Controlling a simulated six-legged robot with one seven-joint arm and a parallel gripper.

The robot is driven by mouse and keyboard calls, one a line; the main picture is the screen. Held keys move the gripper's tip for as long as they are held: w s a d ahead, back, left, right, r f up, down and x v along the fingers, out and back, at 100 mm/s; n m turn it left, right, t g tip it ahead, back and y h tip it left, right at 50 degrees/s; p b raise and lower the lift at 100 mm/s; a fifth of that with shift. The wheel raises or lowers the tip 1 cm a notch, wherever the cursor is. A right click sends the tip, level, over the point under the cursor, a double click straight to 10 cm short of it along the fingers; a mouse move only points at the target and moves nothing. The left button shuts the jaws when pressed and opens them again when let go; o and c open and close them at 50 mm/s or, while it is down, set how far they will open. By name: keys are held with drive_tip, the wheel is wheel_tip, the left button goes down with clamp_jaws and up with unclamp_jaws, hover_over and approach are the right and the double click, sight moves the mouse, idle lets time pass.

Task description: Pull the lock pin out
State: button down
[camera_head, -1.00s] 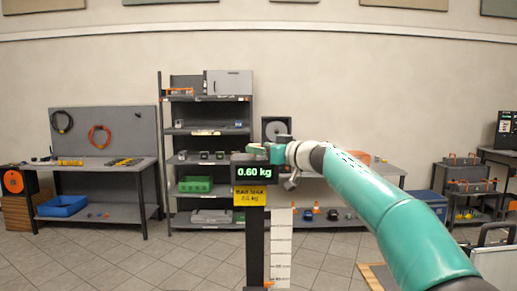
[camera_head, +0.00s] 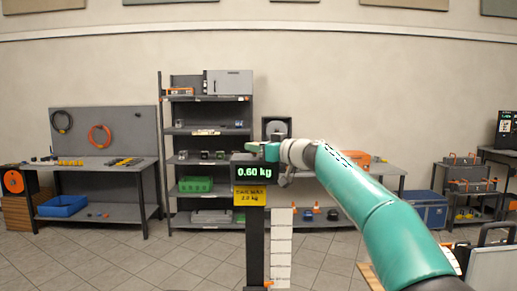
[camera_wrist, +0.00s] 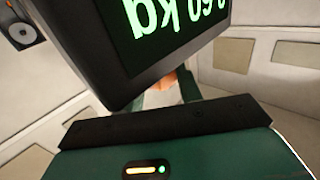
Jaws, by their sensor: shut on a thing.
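A dark post (camera_head: 256,245) carries a black display box (camera_head: 254,172) reading 0.60 kg in green, with a yellow label (camera_head: 250,195) below it. My gripper (camera_head: 264,150) is at the top of the display box, reached from the right by my teal arm. In the wrist view the display (camera_wrist: 160,40) appears upside down and close, covering part of the jaws. An orange piece, which looks like the lock pin (camera_wrist: 163,88), shows between the green fingers, and the gripper is shut on it. Most of the pin is hidden, so I cannot tell how deep it sits.
A white marked strip (camera_head: 281,245) hangs right of the post. Behind stand a shelf rack (camera_head: 207,130), a workbench with pegboard (camera_head: 100,163) on the left and toolboxes (camera_head: 470,175) on the right. The floor (camera_head: 150,260) left of the post is clear.

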drive_tip(key=shift+r, duration=1.7)
drive_tip(key=c, duration=0.9)
unclamp_jaws()
drive_tip(key=shift+c, duration=0.2)
drive_tip(key=shift+f, duration=0.1)
drive_tip(key=shift+s+d, duration=0.3)
drive_tip(key=shift+d, duration=0.15)
drive_tip(key=v, duration=1.2)
drive_tip(key=shift+s+d, duration=0.2)
drive_tip(key=shift+s, duration=0.15)
